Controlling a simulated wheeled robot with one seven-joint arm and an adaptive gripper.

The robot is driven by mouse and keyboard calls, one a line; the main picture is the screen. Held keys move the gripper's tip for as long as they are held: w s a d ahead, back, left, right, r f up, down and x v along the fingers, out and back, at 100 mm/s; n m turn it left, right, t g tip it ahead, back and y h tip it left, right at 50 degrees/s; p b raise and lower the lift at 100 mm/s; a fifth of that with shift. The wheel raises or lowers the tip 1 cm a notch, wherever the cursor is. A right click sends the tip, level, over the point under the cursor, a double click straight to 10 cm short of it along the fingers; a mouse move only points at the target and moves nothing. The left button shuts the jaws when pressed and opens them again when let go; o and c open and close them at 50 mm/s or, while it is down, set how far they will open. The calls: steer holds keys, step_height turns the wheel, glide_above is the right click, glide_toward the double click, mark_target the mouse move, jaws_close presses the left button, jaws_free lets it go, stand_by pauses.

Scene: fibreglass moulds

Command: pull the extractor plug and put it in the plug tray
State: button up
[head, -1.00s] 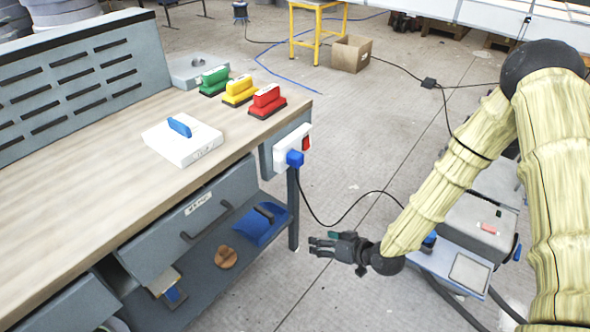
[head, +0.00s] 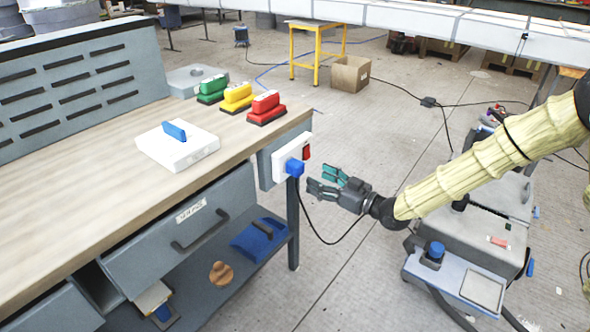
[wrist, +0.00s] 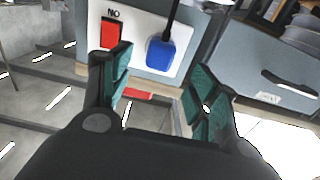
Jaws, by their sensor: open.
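The blue plug (head: 294,168) sits in the white socket panel (head: 285,156) on the end of the workbench, with a black cable hanging from it. In the wrist view the plug (wrist: 160,53) lies ahead, between and beyond the fingertips, beside a red switch (wrist: 111,34). My gripper (head: 318,180) is open and empty, just right of the plug and apart from it. It also shows in the wrist view (wrist: 160,90), its two green-padded fingers spread. The grey-blue extractor cart stands at lower right; a shallow tray (head: 482,288) is on its blue shelf. I cannot tell if this is the plug tray.
The wooden workbench (head: 60,190) holds green, yellow and red sanding blocks (head: 266,107) and a white box (head: 178,148). A drawer (head: 180,235) is below. The black cable loops under my gripper. A cardboard box (head: 350,73) stands on open floor behind.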

mark_target(302, 171)
steer(key=shift+b+x, duration=0.95)
steer(key=shift+x, duration=3.5)
jaws_close()
steer(key=shift+s+d, duration=0.35)
steer(key=shift+d, duration=0.1)
steer(key=shift+s+d, duration=0.15)
steer(key=shift+d, duration=0.05)
steer(key=shift+p+v, duration=0.6)
steer(key=shift+v, duration=1.55)
